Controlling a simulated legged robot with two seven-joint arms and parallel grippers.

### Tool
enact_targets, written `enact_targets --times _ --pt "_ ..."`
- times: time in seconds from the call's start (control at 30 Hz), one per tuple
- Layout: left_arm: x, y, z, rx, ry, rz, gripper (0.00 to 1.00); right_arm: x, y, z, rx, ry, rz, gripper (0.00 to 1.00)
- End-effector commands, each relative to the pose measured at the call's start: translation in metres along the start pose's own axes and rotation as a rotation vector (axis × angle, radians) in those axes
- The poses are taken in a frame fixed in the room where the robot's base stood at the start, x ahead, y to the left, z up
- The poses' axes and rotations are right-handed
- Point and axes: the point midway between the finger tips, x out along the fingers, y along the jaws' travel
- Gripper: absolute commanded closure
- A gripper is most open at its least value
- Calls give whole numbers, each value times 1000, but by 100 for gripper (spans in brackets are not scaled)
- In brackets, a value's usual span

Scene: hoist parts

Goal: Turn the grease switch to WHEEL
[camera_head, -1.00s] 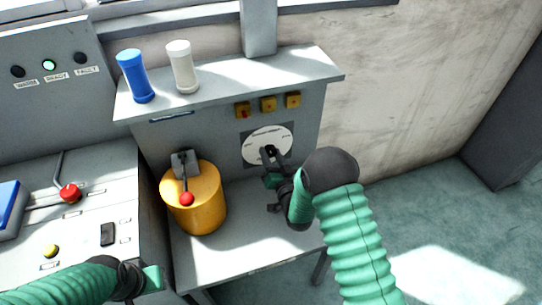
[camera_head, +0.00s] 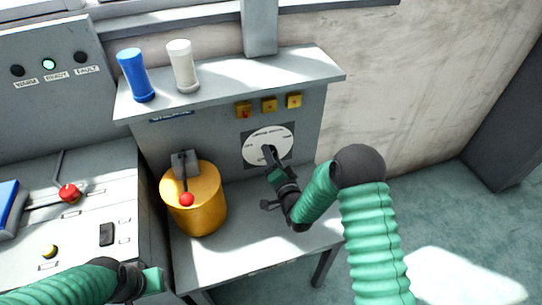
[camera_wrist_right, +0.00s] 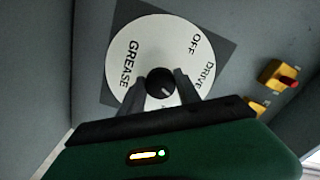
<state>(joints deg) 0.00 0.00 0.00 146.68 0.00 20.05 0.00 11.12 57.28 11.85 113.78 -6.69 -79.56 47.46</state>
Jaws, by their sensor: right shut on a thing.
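The grease switch is a white round dial (camera_head: 267,141) on a dark square plate on the grey panel. In the right wrist view the dial (camera_wrist_right: 133,52) reads GREASE, OFF and DRIVE; its lower part is hidden behind my gripper. A black knob (camera_wrist_right: 160,83) with a pale pointer mark sits at its centre. My right gripper (camera_wrist_right: 163,88) is shut on the knob, one finger on each side; it also shows in the head view (camera_head: 272,158). My left gripper (camera_head: 150,281) is at the lower left, away from the dial; its fingers are not clear.
A yellow canister (camera_head: 207,212) with a red-knobbed lever stands left of the dial. Several yellow switch boxes (camera_head: 269,104) sit above it. A blue cylinder (camera_head: 136,76) and a white cylinder (camera_head: 183,67) stand on the shelf (camera_head: 230,81). The bench (camera_head: 245,245) front is clear.

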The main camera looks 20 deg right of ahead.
Motion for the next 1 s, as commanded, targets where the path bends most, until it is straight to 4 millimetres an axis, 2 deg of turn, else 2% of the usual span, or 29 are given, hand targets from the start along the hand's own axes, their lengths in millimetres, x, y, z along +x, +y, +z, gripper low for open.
enact_targets --times 0.3,0.33,0.5,0.83,0.93,1.0 --pt "0 0 0 0 0 0 100 -1 3 0 0 0 8 100" --pt "0 0 0 0 0 0 100 -1 3 0 0 0 8 58" --pt "0 0 0 0 0 0 100 -1 2 0 0 0 6 39" --pt "-1 0 0 0 0 0 100 -4 1 0 0 -1 4 39" --pt "-3 0 -1 0 0 0 100 -19 1 0 0 -3 5 39" --pt "-6 0 -1 0 0 0 100 -35 0 0 1 -3 6 39"
